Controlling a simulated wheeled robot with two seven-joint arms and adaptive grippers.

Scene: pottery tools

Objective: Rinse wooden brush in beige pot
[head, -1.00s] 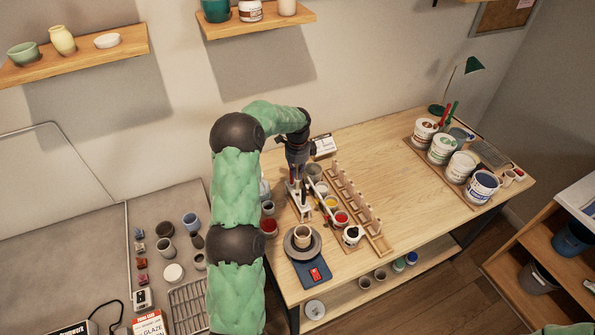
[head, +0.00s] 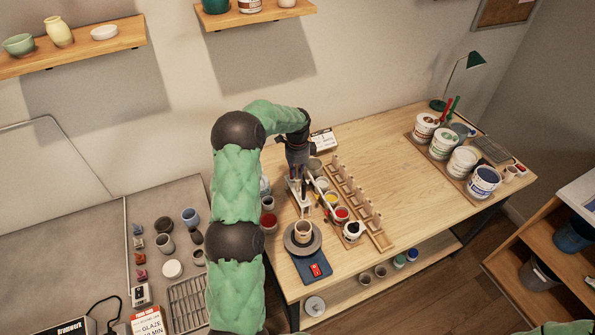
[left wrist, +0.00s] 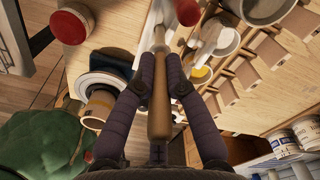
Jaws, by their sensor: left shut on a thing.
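My left gripper (head: 302,184) points down over the back left of the wooden table, above a white stand (head: 305,210). It is shut on the wooden brush, whose handle (left wrist: 160,110) runs between its fingers in the left wrist view. The brush's far end is too unclear to make out. The beige pot (head: 303,229) stands upright on a round grey turntable (head: 290,242), nearer the table's front than the gripper. The pot also shows left of the fingers in the left wrist view (left wrist: 98,106). My right gripper is out of view.
Small paint cups, one red (head: 341,213), and a wooden peg rack (head: 358,200) stand right of the gripper. Large labelled tubs (head: 461,162) stand at the right. The table between rack and tubs is clear.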

